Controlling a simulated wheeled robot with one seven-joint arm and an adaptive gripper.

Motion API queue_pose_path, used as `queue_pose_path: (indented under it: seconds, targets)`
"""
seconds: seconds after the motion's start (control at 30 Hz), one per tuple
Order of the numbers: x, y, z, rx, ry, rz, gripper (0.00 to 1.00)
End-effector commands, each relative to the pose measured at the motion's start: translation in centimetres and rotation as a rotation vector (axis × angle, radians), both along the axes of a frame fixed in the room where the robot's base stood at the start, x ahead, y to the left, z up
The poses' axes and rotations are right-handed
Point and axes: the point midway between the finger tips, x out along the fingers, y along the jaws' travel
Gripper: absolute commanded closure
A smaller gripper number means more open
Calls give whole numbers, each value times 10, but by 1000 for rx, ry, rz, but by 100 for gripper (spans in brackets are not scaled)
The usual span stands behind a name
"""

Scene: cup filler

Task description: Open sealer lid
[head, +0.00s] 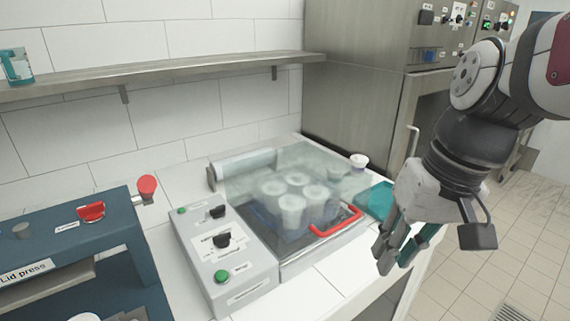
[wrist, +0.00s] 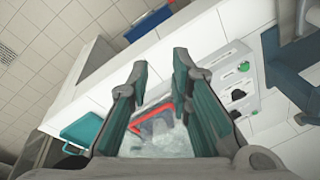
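The sealer (head: 250,225) stands on the white counter, with a grey control box at its left. Its clear lid (head: 290,165) is down over several white cups (head: 292,205). The lid's red handle (head: 336,222) is at the front right edge. My gripper (head: 392,268) hangs in the air to the right of the handle, apart from it, fingers pointing down. In the wrist view the gripper (wrist: 155,65) has its two fingers spread with nothing between the tips. The red handle (wrist: 150,122) shows beyond and between the fingers, and the lid is partly hidden by them.
A teal tray (head: 378,200) and a small white cup (head: 359,162) are right of the sealer. A blue lid press (head: 75,245) stands at the left. A shelf (head: 165,72) runs along the wall above. The counter's front edge is close to my gripper.

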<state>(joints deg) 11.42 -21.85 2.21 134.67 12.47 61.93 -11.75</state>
Motion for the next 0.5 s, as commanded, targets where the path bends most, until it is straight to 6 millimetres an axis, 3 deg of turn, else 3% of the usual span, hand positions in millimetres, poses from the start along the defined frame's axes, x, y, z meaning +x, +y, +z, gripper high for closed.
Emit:
queue_pose_path:
  seconds: [0.27,0.5]
  targets:
    - [57,-7,-30,261,191,-28,80]
    - [109,-25,-60,545,261,-57,80]
